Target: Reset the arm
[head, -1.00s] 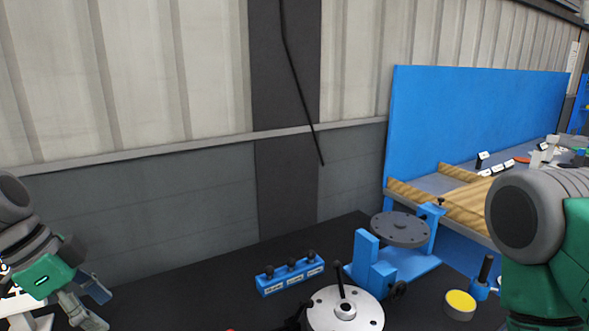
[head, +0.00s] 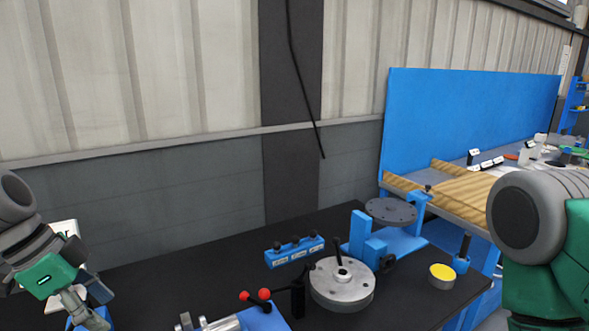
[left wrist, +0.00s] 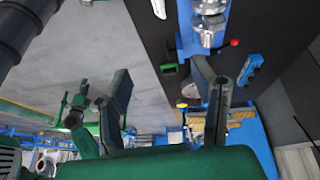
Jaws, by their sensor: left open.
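My left gripper (head: 92,305) is at the lower left of the head view, partly cut off by the bottom edge. In the left wrist view the two dark fingers of the left gripper (left wrist: 163,88) are spread apart with nothing between them. My right arm (head: 545,235) shows at the right edge of the head view; its gripper is out of that picture. A round metal flanged part (head: 343,285) with a black handle sits on the dark table, well to the right of the left gripper.
A blue fixture (head: 375,246) carries a grey disc (head: 391,211). A blue block with black knobs (head: 294,252), a yellow-topped cylinder (head: 442,274) and a lever with red knobs (head: 256,296) are on the dark table (head: 190,284). A blue panel (head: 470,125) stands behind the wooden rails.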

